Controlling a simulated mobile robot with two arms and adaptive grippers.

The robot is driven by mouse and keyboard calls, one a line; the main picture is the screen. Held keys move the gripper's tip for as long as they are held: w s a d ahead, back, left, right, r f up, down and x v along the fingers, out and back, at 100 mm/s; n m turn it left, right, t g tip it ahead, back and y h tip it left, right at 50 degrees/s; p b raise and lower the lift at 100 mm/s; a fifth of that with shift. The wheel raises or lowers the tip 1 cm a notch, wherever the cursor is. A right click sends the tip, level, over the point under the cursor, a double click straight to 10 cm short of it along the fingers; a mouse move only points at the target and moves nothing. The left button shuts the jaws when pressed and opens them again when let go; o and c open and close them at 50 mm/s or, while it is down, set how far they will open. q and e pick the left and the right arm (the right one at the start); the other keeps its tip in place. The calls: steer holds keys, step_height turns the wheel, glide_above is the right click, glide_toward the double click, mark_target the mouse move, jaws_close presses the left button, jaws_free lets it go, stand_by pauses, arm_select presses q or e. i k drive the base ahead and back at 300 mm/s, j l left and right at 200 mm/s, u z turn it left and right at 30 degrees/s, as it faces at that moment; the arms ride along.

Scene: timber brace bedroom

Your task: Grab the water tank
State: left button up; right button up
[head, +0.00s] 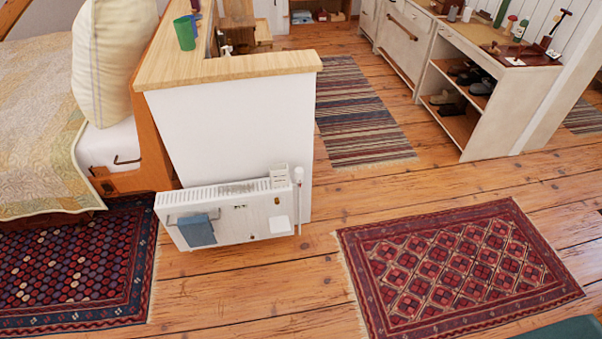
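I cannot pick out a water tank for certain in the head view. A white radiator (240,228) is at the end of a low white partition. A blue-grey cloth-like piece (197,231) hangs on its front, and a small white box (280,224) is at its lower right. Another small white slotted box (279,176) is at its top right corner. Neither of my grippers is in view.
A bed (40,120) stands at the left. A patterned red rug (455,262) lies at the right, a dark rug (75,268) at the left. A green cup (185,33) stands on the partition's wooden top (235,67). Bare floor (270,290) lies between the rugs.

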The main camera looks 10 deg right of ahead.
mark_target(278, 173)
steer(key=i+j+z, duration=0.25)
steer(key=z, duration=0.2)
steer(key=i+j+z, duration=0.2)
steer(key=j+z, duration=0.3)
steer(key=i+j, duration=0.15)
steer(key=j, duration=0.3)
steer(key=i+j+z, duration=0.1)
steer(key=j, duration=0.3)
steer(key=i+j, duration=0.15)
steer(key=j, duration=0.3)
steer(key=i+j+z, duration=0.1)
steer(key=j, duration=0.35)
